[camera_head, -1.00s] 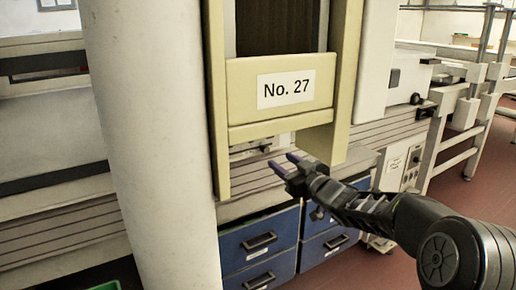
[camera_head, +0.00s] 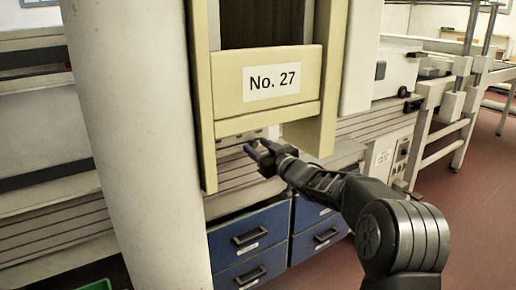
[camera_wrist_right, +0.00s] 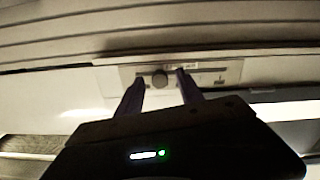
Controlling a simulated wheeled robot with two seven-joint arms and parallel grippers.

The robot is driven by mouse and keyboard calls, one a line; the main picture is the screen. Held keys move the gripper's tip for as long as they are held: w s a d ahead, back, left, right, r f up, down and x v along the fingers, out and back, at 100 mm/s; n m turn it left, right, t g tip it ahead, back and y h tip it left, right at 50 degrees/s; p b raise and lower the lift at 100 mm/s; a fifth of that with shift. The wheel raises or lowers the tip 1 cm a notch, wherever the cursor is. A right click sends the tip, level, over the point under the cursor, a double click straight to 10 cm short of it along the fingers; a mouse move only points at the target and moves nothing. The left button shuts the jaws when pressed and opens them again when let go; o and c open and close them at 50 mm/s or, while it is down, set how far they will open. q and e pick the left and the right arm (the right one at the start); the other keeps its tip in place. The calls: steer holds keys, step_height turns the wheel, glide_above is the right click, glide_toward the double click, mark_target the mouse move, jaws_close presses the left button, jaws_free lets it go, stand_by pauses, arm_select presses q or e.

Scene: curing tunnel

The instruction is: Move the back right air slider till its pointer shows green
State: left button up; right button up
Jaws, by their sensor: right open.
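In the right wrist view a pale slider panel (camera_wrist_right: 215,74) with a round dark knob (camera_wrist_right: 160,78) sits on a light ledge under grey slats. A small dark mark (camera_wrist_right: 180,72) is right of the knob; I cannot tell whether it is the pointer, and no green shows on the panel. My right gripper (camera_wrist_right: 160,92) is open, its two fingers pointing at the panel, one on each side of the knob and seemingly short of it. In the head view the right gripper (camera_head: 256,147) is below the No. 27 frame, and the panel is mostly hidden there. My left gripper is not in view.
A cream frame with a No. 27 label (camera_head: 272,82) hangs just above my right gripper. A thick white column (camera_head: 135,140) stands to the left. Blue drawers (camera_head: 250,240) are below. Open red floor (camera_head: 480,220) lies to the right.

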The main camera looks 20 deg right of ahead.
jaws_close()
stand_by(0.5)
stand_by(1.0)
